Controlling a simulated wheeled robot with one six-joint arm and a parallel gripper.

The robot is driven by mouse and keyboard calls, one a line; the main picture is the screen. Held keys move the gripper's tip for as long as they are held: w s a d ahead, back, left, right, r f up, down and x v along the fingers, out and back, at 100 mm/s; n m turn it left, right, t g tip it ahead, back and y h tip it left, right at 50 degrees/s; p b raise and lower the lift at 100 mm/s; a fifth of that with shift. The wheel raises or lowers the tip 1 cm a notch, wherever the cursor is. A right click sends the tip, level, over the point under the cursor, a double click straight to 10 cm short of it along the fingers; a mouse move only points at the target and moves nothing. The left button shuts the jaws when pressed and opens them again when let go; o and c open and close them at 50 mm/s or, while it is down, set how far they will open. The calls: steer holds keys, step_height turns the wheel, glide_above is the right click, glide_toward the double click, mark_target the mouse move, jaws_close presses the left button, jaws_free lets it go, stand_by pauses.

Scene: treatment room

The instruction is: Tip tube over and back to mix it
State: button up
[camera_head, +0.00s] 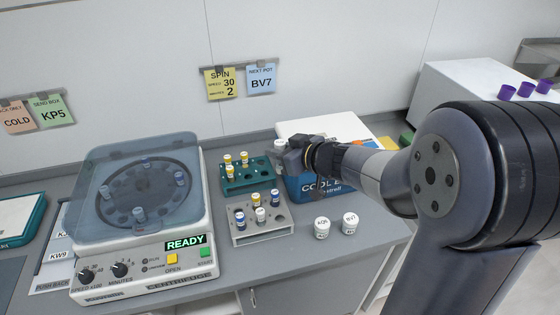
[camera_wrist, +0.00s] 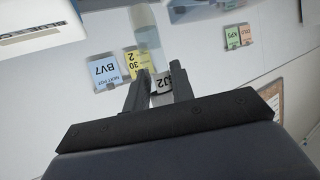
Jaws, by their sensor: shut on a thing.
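My gripper (camera_head: 296,152) is held up above the bench, in front of the white-and-blue cool box.
A grey rack (camera_head: 266,236) and a teal rack (camera_head: 233,188) hold several capped tubes. The centrifuge (camera_head: 140,260) has its lid down and shows READY. Two white pots (camera_head: 322,227) stand right of the racks. The cool box (camera_head: 300,127) is close behind my gripper.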

steer(key=m+t+y, duration=0.1)
steer(key=m+y, duration=0.2)
steer(key=shift+f+m, duration=0.15)
steer(key=shift+m, duration=0.15)
steer(key=m+y+b, duration=0.1)
steer(key=m+t+y+b, duration=0.1)
steer(key=m, duration=0.1)
steer(key=shift+f+m+y+b, duration=0.3)
steer(key=shift+y+b, duration=0.05)
steer(key=shift+y, duration=0.05)
steer(key=m+t+b, duration=0.3)
steer(key=m, duration=0.2)
steer(key=shift+a+y+b, duration=0.1)
steer(key=shift+y+b, duration=0.2)
steer(key=shift+y, duration=0.1)
steer(key=m+t, duration=0.1)
steer(key=m+t+b, duration=0.1)
steer(key=shift+r+m, duration=0.25)
steer(key=shift+m, duration=0.05)
steer(key=shift+r, duration=0.2)
